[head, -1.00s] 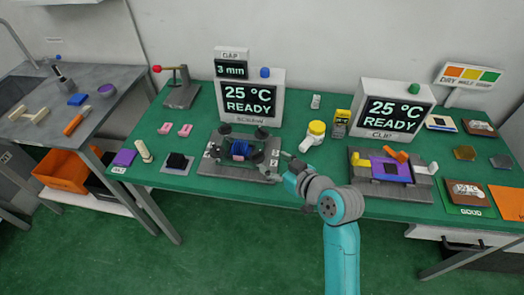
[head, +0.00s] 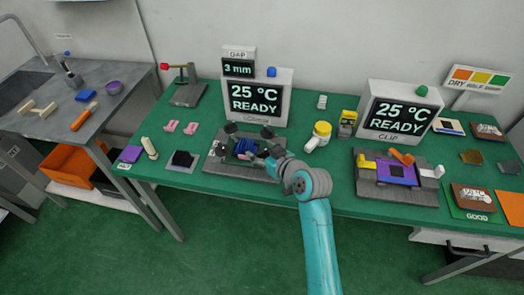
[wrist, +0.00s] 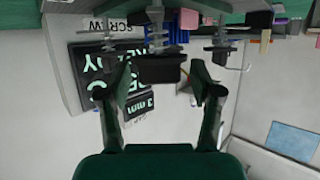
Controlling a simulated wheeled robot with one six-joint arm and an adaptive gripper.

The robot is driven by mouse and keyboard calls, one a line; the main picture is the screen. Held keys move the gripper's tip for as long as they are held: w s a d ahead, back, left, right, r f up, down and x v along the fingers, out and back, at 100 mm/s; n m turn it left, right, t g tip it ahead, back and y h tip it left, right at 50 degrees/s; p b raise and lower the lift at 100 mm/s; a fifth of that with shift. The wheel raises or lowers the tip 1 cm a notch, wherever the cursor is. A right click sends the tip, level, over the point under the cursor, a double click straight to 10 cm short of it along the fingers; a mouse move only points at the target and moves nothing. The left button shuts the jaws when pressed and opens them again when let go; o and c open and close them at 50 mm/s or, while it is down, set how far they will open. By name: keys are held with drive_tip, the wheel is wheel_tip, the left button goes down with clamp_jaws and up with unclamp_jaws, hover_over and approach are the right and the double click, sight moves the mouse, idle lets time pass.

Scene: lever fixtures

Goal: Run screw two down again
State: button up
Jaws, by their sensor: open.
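The screw fixture (head: 218,164) is a grey plate on the green table, with dark knobs at its corners and a blue part (head: 246,147) in the middle. My gripper (head: 277,154) is at its front right corner and hides the screw there in the head view. In the wrist view my gripper (wrist: 160,72) has its two fingers apart, with a dark knob (wrist: 158,67) between their tips. A threaded rod (wrist: 157,27) shows beyond that knob. I cannot tell whether the fingers touch it. The gap display (head: 238,69) reads 3 mm.
The screw station screen (head: 256,98) behind the fixture reads 25 °C READY. The clip fixture (head: 395,197) is farther right.

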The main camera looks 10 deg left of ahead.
drive_tip(key=c, duration=1.2)
drive_tip(key=shift+o, duration=0.2)
drive_tip(key=shift+m+h, duration=0.3)
drive_tip(key=m+t+h, duration=0.1)
drive_tip(key=m+h, duration=0.1)
drive_tip(key=m+t+h, duration=0.1)
drive_tip(key=m+h, duration=0.1)
drive_tip(key=h, duration=0.1)
drive_tip(key=shift+a+m+t, duration=0.15)
drive_tip(key=shift+m+t, duration=0.25)
drive_tip(key=m+h, duration=0.5)
drive_tip(key=h, duration=0.1)
drive_tip(key=shift+m+h, duration=0.4)
drive_tip(key=m+g+h, duration=0.1)
drive_tip(key=m+h, duration=0.1)
drive_tip(key=h, duration=0.1)
drive_tip(key=m+g+h, duration=0.1)
drive_tip(key=m+h, duration=0.1)
drive_tip(key=m, duration=0.1)
drive_tip(key=shift+m+g+h, duration=0.3)
drive_tip(key=shift+h, duration=0.1)
drive_tip(key=m+g+h, duration=0.3)
drive_tip(key=m+g, duration=0.1)
drive_tip(key=shift+m+g, duration=0.3)
drive_tip(key=shift+m, duration=0.1)
drive_tip(key=shift+f, duration=0.1)
drive_tip(key=o, duration=1.2)
drive_tip(key=shift+c, duration=0.2)
drive_tip(key=shift+h, duration=0.3)
